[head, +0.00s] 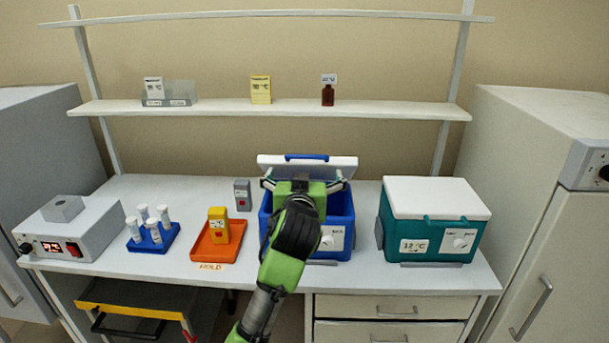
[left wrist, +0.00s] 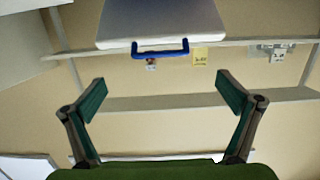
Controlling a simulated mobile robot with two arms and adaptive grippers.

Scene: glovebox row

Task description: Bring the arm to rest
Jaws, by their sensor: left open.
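My left gripper (head: 303,180) is open and empty, over the blue cooler box (head: 343,215) at the middle of the bench. Its spread fingers also show in the left wrist view (left wrist: 163,90), with nothing between them. The cooler's white lid (head: 335,170) stands raised behind the gripper, with a blue handle (head: 306,157) at its top edge. In the left wrist view the lid (left wrist: 160,18) and handle (left wrist: 160,50) appear beyond the fingertips. My arm hides part of the cooler's front and inside. My right gripper is not in view.
A closed teal cooler (head: 425,232) stands right. Left are an orange tray (head: 203,250) with a yellow device (head: 219,226), a grey device (head: 242,195), a blue rack (head: 155,243) of tubes and a control box (head: 95,232). A shelf (head: 220,109) spans behind.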

